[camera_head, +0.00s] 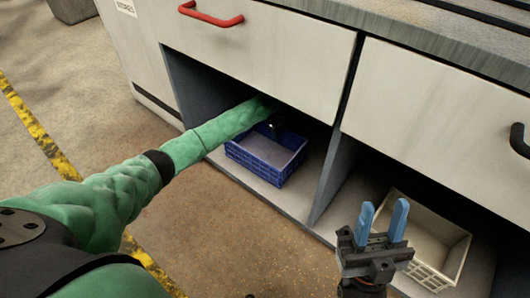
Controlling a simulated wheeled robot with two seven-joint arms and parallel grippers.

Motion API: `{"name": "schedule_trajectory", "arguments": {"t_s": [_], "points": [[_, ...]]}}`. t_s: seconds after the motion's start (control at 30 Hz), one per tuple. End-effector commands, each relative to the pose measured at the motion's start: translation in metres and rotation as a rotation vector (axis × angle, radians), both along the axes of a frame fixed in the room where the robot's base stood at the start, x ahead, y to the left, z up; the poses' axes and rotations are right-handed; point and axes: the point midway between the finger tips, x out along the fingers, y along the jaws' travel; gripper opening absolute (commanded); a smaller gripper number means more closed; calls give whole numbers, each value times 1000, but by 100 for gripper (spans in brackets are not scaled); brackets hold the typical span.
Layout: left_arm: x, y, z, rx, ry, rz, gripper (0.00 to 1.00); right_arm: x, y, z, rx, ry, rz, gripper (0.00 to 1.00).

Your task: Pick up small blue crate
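The small blue crate (258,170) sits in the open left compartment under the counter, near its front edge. Its inside looks pale and empty. My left arm reaches into that compartment from the left. The dark end of my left gripper (273,124) shows above the crate's back side. Its fingers are too dark and hidden to tell whether they are open or touch the rim. My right gripper (384,220) is at the lower right, in front of the right compartment. Its two blue fingers stand apart with nothing between them.
A white crate (428,240) sits in the right compartment, behind my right gripper. A divider (334,178) separates the compartments. Drawer fronts with a red handle (211,16) and a black handle (518,141) overhang them. The floor in front is clear, with yellow tape at left.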

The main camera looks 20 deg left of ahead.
Motion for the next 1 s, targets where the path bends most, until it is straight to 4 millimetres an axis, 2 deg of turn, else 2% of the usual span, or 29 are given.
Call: {"name": "schedule_trajectory", "arguments": {"t_s": [0.07, 0.2, 0.23, 0.57, 0.77, 0.87, 0.97, 1.0], "points": [[0, 0, 0, 0, 0, 0, 30, 0, 0, 1, 0, -3, 0, 36], [0, 0, 0, 0, 0, 0, 2, 0, 0, 1, 0, -7, 1, 36], [0, 0, 0, 0, 0, 0, 0, 0, 0, 1, 0, -8, 1, 36], [0, 0, 1, 0, 0, 0, 0, 0, 0, 2, -1, -8, 2, 36], [0, 0, 14, 0, -1, 0, 0, -1, 0, 11, 3, -13, 4, 36], [0, 0, 28, -1, -1, 0, 0, -1, 1, 25, 10, -34, 10, 36], [0, 0, 46, -1, -1, 0, 0, 3, 5, 60, 39, -113, 22, 36], [-2, -6, 51, -2, 0, -3, 0, 4, 6, 69, 46, -133, 25, 36]]}}
